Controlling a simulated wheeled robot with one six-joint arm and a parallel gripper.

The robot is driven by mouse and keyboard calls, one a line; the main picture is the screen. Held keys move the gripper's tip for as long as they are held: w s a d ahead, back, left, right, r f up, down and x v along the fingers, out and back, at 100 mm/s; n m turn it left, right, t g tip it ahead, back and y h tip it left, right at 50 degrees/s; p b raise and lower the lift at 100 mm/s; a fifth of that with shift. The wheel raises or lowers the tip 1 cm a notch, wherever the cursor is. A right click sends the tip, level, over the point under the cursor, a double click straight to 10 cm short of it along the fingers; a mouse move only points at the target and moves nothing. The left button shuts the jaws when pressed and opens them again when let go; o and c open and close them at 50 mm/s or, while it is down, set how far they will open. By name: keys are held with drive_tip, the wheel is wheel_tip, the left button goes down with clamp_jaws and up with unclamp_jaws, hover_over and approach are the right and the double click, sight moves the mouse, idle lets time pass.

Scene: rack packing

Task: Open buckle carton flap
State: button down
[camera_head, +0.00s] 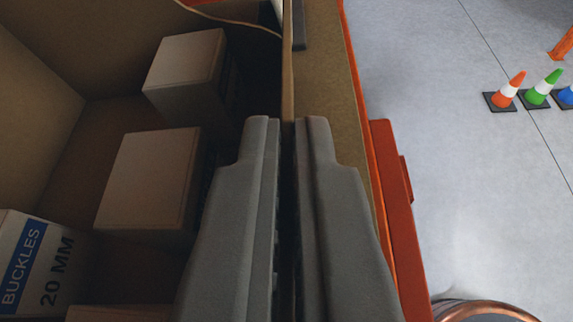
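The open brown carton (45,45) fills the left side of the view, with several smaller boxes inside. An upright cardboard edge, seemingly a flap (287,85), runs down the middle into the narrow gap between my fingers. My gripper (289,125) is nearly closed, with one finger on each side of the cardboard edge. The fingers hide the lower part of that edge.
An orange-red frame (395,200) borders the carton on the right. Beyond is open grey floor (450,200). Small orange (508,90), green (543,88) and blue (567,97) cones stand at upper right. A copper-rimmed round object (485,309) shows at the bottom right.

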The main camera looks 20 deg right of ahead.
drive_tip(key=shift+s+d+f+m, duration=0.1)
drive_tip(key=shift+s+d+m, duration=0.15)
drive_tip(key=shift+d+m, duration=0.25)
drive_tip(key=c, duration=1.6)
unclamp_jaws()
drive_tip(key=shift+a, duration=0.1)
drive_tip(key=shift+c, duration=0.2)
drive_tip(key=v, duration=1.7)
drive_tip(key=shift+s, duration=0.25)
